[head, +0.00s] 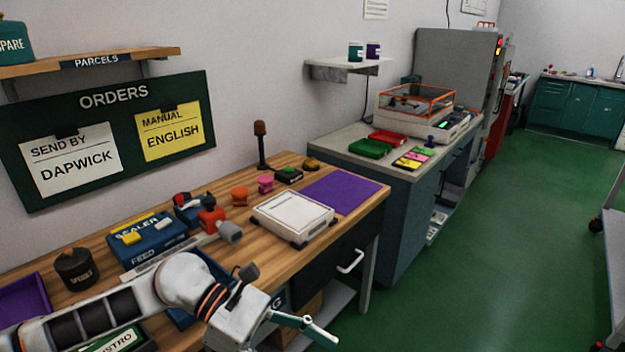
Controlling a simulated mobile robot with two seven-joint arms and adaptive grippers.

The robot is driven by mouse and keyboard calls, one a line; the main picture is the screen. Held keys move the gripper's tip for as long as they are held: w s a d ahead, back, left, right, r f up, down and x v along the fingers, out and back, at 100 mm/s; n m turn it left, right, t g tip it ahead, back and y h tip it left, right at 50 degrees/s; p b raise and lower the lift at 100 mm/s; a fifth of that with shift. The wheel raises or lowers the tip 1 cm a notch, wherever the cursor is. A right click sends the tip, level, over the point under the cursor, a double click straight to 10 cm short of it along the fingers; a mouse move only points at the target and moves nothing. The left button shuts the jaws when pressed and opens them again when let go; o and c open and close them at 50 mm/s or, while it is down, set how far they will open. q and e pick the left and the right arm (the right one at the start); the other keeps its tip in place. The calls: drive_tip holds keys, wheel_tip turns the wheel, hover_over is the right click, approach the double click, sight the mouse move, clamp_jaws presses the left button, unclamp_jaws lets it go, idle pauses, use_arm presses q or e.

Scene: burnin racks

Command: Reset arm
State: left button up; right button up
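My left arm comes in from the lower left and reaches over the front of the wooden bench (345,220). Its gripper (313,326) hangs in front of the bench's front edge, above the floor side, and points to the lower right. Teal and pale finger parts show, but the angle does not show clearly whether they are apart or closed. No held object is visible at the fingers. My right gripper is not in view.
On the bench are a blue sealer (150,240), a white flat device (293,216), a purple mat (341,190), a dark round pot (76,268) and several small stamps. A drawer handle (351,262) sticks out in front. Green floor (500,230) is open to the right.

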use_arm(q)
drive_tip(key=d+r+n+t+h, duration=0.1)
drive_tip(key=d+r+n+h, duration=0.3)
drive_tip(key=n+h, duration=0.1)
drive_tip(key=w+a+n+t+h, duration=0.25)
drive_tip(key=w+n+t, duration=0.45)
drive_tip(key=n+t, duration=0.8)
drive_tip(key=w+a+f+n+t+y, duration=0.4)
drive_tip(key=a+f+n+y, duration=0.5)
drive_tip(key=n, duration=0.9)
drive_tip(key=s+a+f+n+g+y, duration=0.1)
drive_tip(key=s+a+f+n, duration=0.3)
drive_tip(key=f, duration=0.4)
drive_tip(key=s+a+f+n+g+y, duration=0.2)
drive_tip(key=s+a+f+n+y, duration=0.2)
drive_tip(key=f, duration=0.5)
drive_tip(key=s+a+f+n+g+y, duration=0.1)
drive_tip(key=s+a+f+n+y, duration=0.2)
drive_tip(key=s+f+n, duration=0.3)
wheel_tip(320, 180, down, 3)
drive_tip(key=shift+s+a+r+g, duration=0.25)
drive_tip(key=shift+a+g, duration=0.15)
drive_tip(key=shift+a, duration=0.5)
